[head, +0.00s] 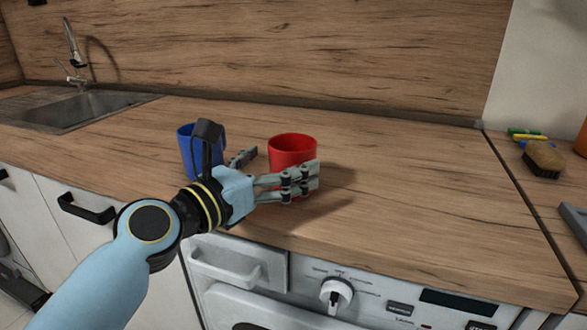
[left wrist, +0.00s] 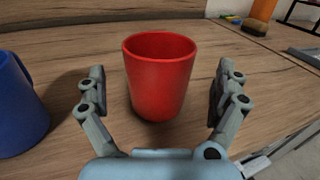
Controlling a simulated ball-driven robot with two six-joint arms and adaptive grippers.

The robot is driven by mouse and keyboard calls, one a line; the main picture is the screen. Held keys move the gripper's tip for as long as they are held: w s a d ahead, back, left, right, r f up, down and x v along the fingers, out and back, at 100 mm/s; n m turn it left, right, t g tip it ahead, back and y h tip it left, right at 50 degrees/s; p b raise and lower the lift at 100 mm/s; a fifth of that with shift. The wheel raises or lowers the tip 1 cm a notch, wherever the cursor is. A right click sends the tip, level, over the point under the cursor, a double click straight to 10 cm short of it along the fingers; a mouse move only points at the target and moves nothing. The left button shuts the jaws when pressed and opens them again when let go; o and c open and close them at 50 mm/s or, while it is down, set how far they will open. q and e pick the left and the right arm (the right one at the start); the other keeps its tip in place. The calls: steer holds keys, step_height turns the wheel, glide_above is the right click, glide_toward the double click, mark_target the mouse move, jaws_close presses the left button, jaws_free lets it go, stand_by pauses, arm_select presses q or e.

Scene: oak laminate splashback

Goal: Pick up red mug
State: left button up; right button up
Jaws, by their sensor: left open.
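The red mug (head: 292,148) stands upright on the wooden counter, its lower part hidden behind my gripper's fingers in the head view. In the left wrist view the red mug (left wrist: 160,75) is between the two open fingers, slightly beyond the tips, with gaps on both sides. My left gripper (head: 280,170) is open and empty, low over the counter; it also shows in the left wrist view (left wrist: 160,95). No handle of the red mug is visible. My right gripper is in neither view.
A blue mug (head: 186,150) stands left of the red mug, close to my left gripper; it also shows in the left wrist view (left wrist: 18,110). A sink (head: 75,108) is at the far left. A brush (head: 543,158) lies at the right. The counter right of the red mug is clear.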

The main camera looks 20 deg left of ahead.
mark_target(304, 148)
arm_select(q)
steer(key=x, duration=0.5)
steer(key=shift+s+a, duration=0.1)
steer(key=shift+c, duration=0.2)
steer(key=c, duration=1.4)
